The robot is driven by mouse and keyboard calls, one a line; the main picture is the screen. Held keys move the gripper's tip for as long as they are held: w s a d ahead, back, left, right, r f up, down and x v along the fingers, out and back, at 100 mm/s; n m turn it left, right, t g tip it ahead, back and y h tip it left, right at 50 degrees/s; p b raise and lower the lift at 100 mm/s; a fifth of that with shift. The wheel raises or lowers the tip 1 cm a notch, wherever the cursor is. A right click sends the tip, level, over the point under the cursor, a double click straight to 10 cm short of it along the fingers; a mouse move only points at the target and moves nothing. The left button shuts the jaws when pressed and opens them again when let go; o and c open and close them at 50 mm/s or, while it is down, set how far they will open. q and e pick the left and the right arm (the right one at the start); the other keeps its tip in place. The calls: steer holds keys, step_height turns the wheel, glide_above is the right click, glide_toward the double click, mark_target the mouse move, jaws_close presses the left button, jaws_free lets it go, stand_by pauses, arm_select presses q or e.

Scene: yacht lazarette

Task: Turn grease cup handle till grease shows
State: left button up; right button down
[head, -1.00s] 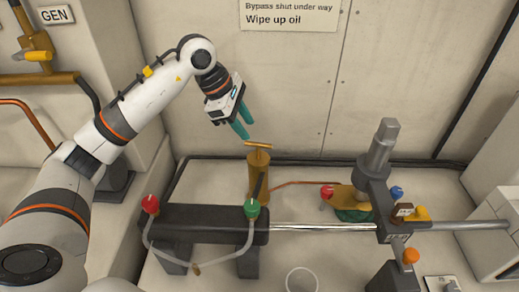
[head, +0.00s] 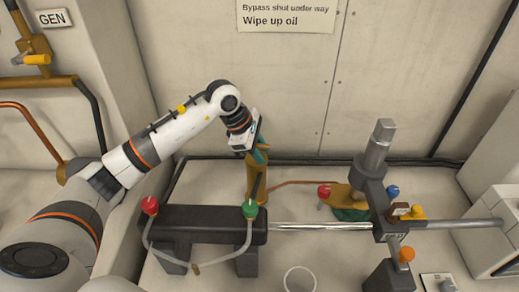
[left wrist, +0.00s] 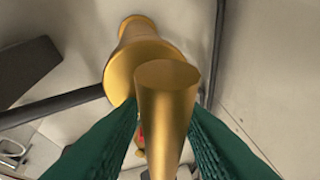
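The brass grease cup (head: 258,188) stands upright behind the black cylinder block. Its T-bar handle is mostly hidden by my left gripper (head: 259,153) in the head view. In the left wrist view the brass handle bar (left wrist: 166,90) lies between the green fingers of my left gripper (left wrist: 164,118), with one finger on each side. A narrow gap shows beside the bar, so the fingers look open around it. The flared brass body (left wrist: 136,45) shows behind the bar. No grease can be made out. My right gripper is not in view.
A black cylinder block (head: 205,224) with a red knob (head: 149,205), a green knob (head: 250,209) and a clear hose stands in front. A steel rod (head: 320,227) runs right to a grey post (head: 377,150). A white round cup (head: 300,280) sits in front.

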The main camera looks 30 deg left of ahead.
arm_select(q)
jaws_close()
steer(key=shift+n+t+y+b, duration=0.3)
steer(key=shift+n+b, duration=0.35)
steer(key=shift+n, duration=0.05)
steer(key=shift+w+n, duration=0.1)
steer(key=shift+n, duration=0.4)
steer(key=shift+a+r, duration=0.1)
steer(key=shift+o, duration=1.1)
jaws_free()
steer(key=b+v, duration=0.1)
steer(key=v, duration=1.1)
steer(key=shift+b, duration=0.3)
